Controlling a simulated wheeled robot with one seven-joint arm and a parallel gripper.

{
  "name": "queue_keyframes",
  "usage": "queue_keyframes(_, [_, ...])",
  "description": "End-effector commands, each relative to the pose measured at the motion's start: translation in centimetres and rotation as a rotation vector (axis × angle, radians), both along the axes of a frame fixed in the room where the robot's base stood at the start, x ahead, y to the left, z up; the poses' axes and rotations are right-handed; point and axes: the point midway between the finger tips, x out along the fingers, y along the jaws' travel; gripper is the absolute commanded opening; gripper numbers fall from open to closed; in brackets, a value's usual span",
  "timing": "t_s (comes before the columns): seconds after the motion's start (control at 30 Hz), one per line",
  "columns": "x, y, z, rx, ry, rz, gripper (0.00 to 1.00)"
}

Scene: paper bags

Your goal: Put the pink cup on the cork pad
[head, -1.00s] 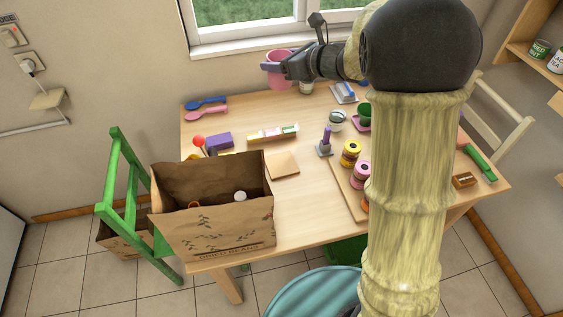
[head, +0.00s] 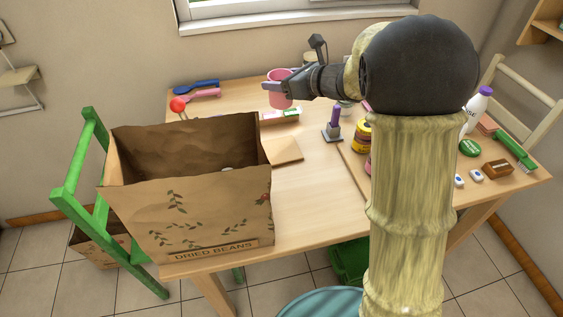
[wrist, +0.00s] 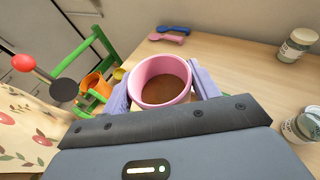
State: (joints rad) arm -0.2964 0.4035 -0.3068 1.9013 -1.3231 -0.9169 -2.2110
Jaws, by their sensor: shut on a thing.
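The pink cup (head: 279,99) is in my gripper (head: 283,87), above the back part of the table. In the wrist view the pink cup (wrist: 144,82) is upright between two lilac fingers, with brown showing inside it. My gripper is shut on the cup's sides. A flat tan square, which looks like the cork pad (head: 285,151), lies on the table just right of the paper bag. Nothing shows on its visible part. The cup is behind it in the head view, apart from it.
A large open paper bag (head: 200,215) stands at the table's front left, rising beside the pad. A small block with a purple handle (head: 335,121) stands right of the pad. Blue and pink spoons (head: 197,86) lie at the back left. The table in front of the pad is clear.

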Motion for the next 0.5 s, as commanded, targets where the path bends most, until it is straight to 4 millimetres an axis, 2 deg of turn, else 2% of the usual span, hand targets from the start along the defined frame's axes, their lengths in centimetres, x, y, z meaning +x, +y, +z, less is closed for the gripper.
queue_keyframes(0.03, [0.0, 0.0, -2.3, 0.001, -0.001, 0.000, 0.34])
queue_keyframes(0.2, [0.0, 0.0, -5.6, 0.001, -0.001, 0.000, 0.34])
queue_keyframes(0.33, [0.0, 0.0, -7.0, 0.000, -0.001, 0.000, 0.34])
queue_keyframes(0.5, [0.0, 0.0, -7.1, 0.000, -0.001, 0.000, 0.34])
